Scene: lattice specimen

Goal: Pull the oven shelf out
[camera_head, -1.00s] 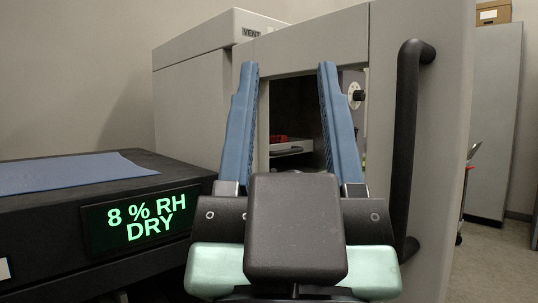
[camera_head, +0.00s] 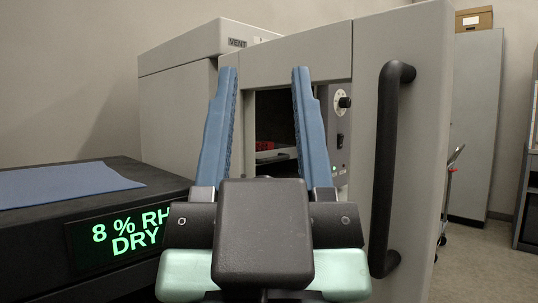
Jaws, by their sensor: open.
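The oven is a large grey cabinet (camera_head: 180,110) with its grey door (camera_head: 425,120) swung open at the right, carrying a long black handle (camera_head: 385,165). Through the opening I see a dark chamber (camera_head: 272,115) and a small part of a pale shelf (camera_head: 275,153) with something red (camera_head: 265,145) on it. My gripper (camera_head: 262,72) is open and empty, its two blue fingers pointing at the oven on either side of the opening. The fingers and my gripper's body hide most of the shelf. I cannot tell the distance to it.
A black unit (camera_head: 110,215) with a green "8 % RH DRY" display and a blue mat (camera_head: 60,183) stands at the left. A control panel with a dial (camera_head: 342,102) is right of the opening. A tall grey cabinet (camera_head: 475,120) bearing a cardboard box (camera_head: 474,19) stands behind the door.

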